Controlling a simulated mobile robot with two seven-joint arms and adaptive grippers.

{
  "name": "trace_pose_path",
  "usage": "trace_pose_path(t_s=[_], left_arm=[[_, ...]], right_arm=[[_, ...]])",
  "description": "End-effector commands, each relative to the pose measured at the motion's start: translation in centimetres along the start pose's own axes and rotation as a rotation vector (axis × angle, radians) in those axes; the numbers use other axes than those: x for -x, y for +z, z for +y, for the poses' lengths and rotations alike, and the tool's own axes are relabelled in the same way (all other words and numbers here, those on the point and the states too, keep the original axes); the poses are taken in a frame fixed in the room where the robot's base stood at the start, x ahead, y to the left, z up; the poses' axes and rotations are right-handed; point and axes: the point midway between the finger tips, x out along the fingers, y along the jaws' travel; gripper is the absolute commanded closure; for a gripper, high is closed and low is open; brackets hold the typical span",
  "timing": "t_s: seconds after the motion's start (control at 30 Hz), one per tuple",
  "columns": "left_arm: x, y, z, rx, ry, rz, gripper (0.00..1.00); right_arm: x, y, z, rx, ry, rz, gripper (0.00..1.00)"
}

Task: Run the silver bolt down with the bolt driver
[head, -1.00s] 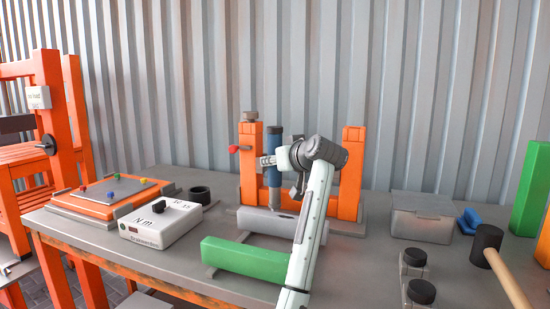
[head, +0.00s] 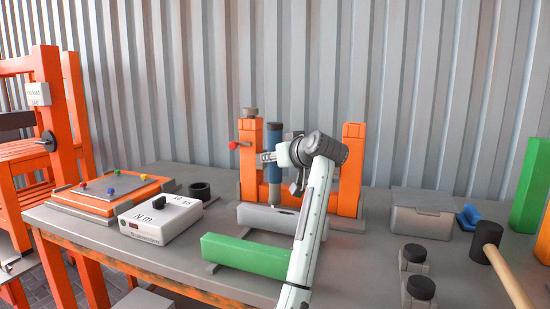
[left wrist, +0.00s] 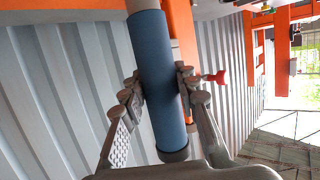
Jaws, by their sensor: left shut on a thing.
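The bolt driver (head: 275,145) is a blue upright cylinder with a grey lower end, standing in front of the orange frame in the head view. My left gripper (head: 267,157) is shut on its blue body from the side. The left wrist view shows the driver (left wrist: 158,85) between the two fingers (left wrist: 160,90), with the fingers against both sides. The driver's lower end (head: 274,195) reaches down to the grey bar (head: 300,223). I cannot make out the silver bolt; the driver's end may hide it. My right gripper is not in view.
A white control box (head: 160,220) with a black knob stands left of a green beam (head: 247,255). A grey lidded box (head: 421,213) and a black-headed mallet (head: 487,243) lie right. A red knob (head: 233,145) sits beside the frame's left post (head: 249,165).

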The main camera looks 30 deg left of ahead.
Motion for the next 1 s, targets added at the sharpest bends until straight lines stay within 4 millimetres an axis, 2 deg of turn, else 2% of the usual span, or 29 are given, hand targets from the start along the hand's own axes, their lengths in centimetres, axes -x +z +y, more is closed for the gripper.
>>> trace_pose_path(t_s=[0.6, 1.0], left_arm=[[-0.2, 0.8, 0.0, 0.002, 0.0, 0.003, 1.0], [-0.5, 1.6, 0.0, 0.001, 0.001, 0.002, 1.0]], right_arm=[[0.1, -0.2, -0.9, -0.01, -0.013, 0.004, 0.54], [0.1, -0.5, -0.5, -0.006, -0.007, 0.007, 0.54]])
